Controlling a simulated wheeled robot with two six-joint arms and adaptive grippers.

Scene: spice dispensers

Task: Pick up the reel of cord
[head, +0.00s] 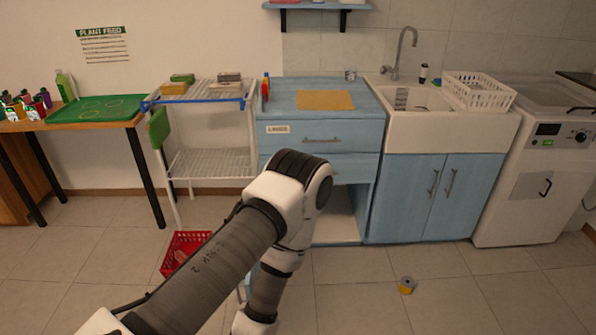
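A small yellow cylinder with a greyish top (406,285) stands on the tiled floor, in front of the blue sink cabinet. It looks like the reel of cord, but it is too small to make out any cord. My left arm comes in from the lower left, bends at the middle and runs down out of the bottom edge. Its gripper is out of the frame. My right arm and gripper are not in view.
A red basket (168,262) sits on the floor beside my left arm. Behind stand a wire rack (205,162), a blue drawer counter (285,108), a sink cabinet (412,195) and a white appliance (530,200). The floor around the yellow cylinder is clear.

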